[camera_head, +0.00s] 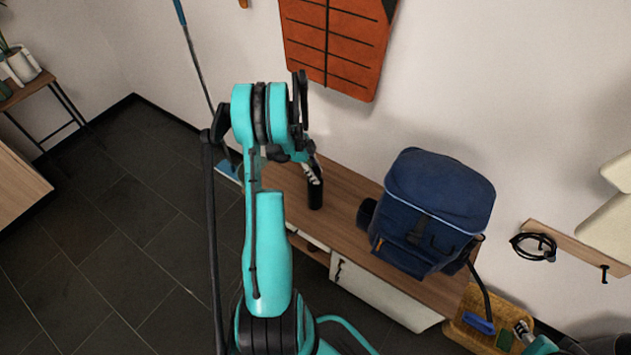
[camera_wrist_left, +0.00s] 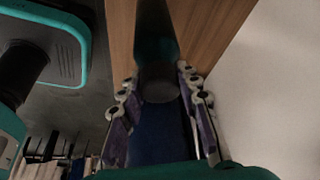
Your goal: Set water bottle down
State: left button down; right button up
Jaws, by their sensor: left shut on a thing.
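The dark water bottle (camera_head: 315,194) is upright at the left part of a low wooden-topped cabinet (camera_head: 345,215). My left gripper (camera_head: 313,172) is shut on its upper part from above. In the left wrist view the bottle (camera_wrist_left: 157,60) lies between the two finger pads of the left gripper (camera_wrist_left: 155,95), with the wood surface behind it. I cannot tell whether the base of the bottle touches the cabinet top. My right gripper (camera_head: 522,331) shows small at the lower right, and its opening is not clear.
A blue backpack (camera_head: 435,205) stands on the right part of the cabinet top. A yellow basket (camera_head: 465,335) with items sits at the lower right. An orange panel (camera_head: 335,45) hangs on the wall. A blue-handled pole (camera_head: 195,60) leans behind my left arm.

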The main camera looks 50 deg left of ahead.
aim_at(315, 189)
pick_arm(q)
notch_tip(315, 189, down, 4)
jog(key=shift+f+b, duration=0.1)
jog(key=shift+b, duration=0.95)
jog(key=shift+r, duration=0.2)
jog(key=shift+f, duration=0.15)
jog(key=c, duration=1.1)
grip_release()
